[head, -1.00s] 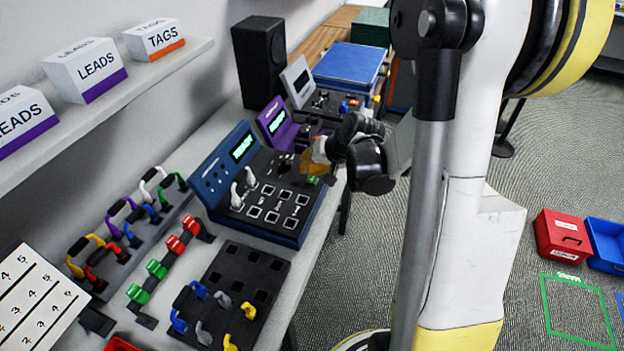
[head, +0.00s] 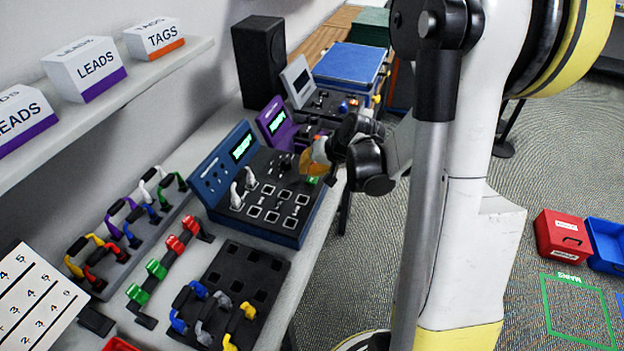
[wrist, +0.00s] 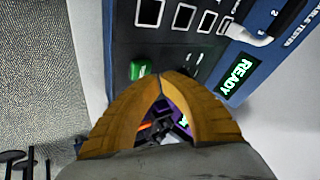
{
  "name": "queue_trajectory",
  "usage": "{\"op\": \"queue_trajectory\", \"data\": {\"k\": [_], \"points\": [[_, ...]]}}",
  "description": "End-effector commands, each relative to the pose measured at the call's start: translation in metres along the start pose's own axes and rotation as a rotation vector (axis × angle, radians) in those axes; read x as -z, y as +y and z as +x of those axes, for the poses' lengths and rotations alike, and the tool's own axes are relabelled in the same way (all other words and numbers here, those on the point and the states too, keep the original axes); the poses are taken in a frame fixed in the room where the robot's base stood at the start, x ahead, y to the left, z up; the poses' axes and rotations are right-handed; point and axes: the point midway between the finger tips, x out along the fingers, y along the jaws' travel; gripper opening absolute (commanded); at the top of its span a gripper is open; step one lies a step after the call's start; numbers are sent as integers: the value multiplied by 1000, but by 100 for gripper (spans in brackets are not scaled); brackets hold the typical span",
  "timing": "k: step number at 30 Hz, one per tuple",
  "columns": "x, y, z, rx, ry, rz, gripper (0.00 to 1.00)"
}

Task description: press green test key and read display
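The blue cable tester (head: 214,176) stands on the bench, its dark top carrying several square sockets. Its lit display (head: 242,147) also shows in the wrist view (wrist: 231,86), where it reads READY. The green test key (head: 312,180) is at the tester's right end; in the wrist view the green key (wrist: 138,70) lies just beyond and left of my fingertips. My gripper (head: 308,166) hangs over that end of the tester. In the wrist view its orange fingers (wrist: 162,77) meet at the tips, with nothing held between them. I cannot tell whether they touch the key.
A white cable (head: 237,197) is plugged into the tester's left side. A purple device (head: 274,118) stands behind it. Colored cables on a rack (head: 128,243) and a dark socket board (head: 262,268) lie in front. A shelf (head: 110,105) overhangs the bench's left.

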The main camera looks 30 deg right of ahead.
Motion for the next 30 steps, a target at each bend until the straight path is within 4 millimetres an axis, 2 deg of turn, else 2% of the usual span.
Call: {"op": "queue_trajectory", "data": {"k": [4,30], "points": [[-3,3,5,0,0,0,0],[-5,5,10,0,0,0,0]]}}
